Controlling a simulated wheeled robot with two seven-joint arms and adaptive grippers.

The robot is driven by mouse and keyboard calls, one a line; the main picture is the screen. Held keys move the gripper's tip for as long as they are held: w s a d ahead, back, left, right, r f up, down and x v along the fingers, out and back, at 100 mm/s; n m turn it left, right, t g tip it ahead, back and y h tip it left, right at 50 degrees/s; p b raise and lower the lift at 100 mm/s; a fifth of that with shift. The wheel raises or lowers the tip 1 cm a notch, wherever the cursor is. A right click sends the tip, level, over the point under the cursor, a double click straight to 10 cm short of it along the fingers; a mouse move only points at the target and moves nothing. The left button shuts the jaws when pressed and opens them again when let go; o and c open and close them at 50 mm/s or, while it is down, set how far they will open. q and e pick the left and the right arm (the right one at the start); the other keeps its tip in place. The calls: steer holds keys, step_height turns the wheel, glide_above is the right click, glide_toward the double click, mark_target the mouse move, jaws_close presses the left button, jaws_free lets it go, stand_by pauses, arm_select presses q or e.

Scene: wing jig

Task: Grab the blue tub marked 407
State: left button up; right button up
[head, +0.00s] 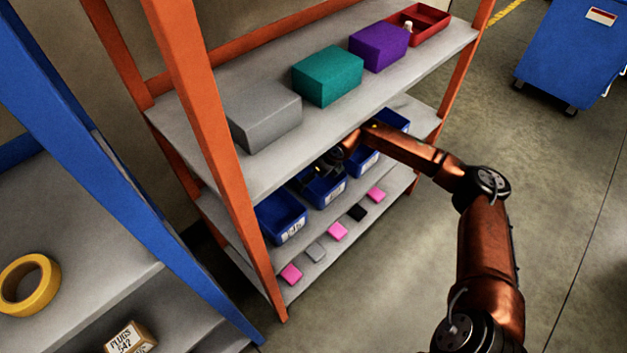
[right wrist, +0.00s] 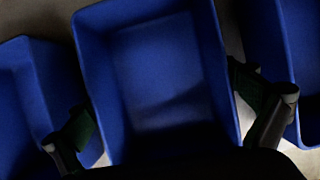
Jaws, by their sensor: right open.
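Several blue tubs stand in a row on the middle shelf of the orange rack: a near one (head: 281,217), one beside it (head: 322,189), one further along (head: 366,163) and a far one (head: 394,119). Their white labels are too small to read, so I cannot tell which is 407. My right gripper (head: 337,158) is over the second tub, under the upper shelf. In the right wrist view the open right gripper (right wrist: 160,105) has one finger on each side of an empty-looking blue tub (right wrist: 165,70); contact is unclear. My left gripper is out of view.
The upper shelf (head: 205,152) holds a grey box (head: 263,115), teal box (head: 327,76), purple box (head: 378,46) and red tray (head: 431,24). Small pink, grey and black blocks lie on the lower shelf. Neighbouring tubs (right wrist: 25,90) flank the gripper closely. An orange post (head: 215,140) stands left.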

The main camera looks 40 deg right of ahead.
steer(key=shift+c, duration=0.4)
steer(key=c, duration=1)
steer(key=shift+o, duration=0.2)
steer(key=shift+r, duration=0.2)
